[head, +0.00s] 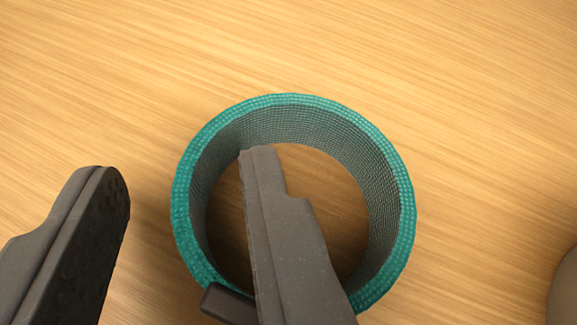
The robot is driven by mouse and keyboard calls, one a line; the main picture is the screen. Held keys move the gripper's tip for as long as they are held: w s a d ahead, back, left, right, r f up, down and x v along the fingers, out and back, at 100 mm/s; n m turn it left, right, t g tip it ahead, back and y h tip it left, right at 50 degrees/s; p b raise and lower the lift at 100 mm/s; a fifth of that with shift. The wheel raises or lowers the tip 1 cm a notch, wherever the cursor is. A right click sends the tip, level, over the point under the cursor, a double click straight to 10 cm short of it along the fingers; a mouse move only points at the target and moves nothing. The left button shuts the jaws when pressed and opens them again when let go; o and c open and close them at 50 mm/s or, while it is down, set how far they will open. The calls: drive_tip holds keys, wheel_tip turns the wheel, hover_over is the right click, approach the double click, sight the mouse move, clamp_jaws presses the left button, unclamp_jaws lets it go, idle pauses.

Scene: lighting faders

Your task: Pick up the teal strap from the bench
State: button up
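The teal strap (403,190) is a round woven band standing on its edge as a ring on the wooden bench (480,90). Its inner wall looks darker and grey-green. My gripper (180,165) is open. Its right finger reaches over the ring's opening and hides part of the near rim. Its left finger is outside the ring, to the left, with bare bench showing between it and the band. The left wall of the strap lies between the two fingers. I cannot tell how far the fingertips are above the bench.
A rounded brownish-grey object (565,285) is cut off at the right edge; I cannot tell what it is. A small dark piece (228,304) shows at the strap's near rim, beside my right finger. The bench is clear behind the strap.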

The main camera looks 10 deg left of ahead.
clamp_jaws()
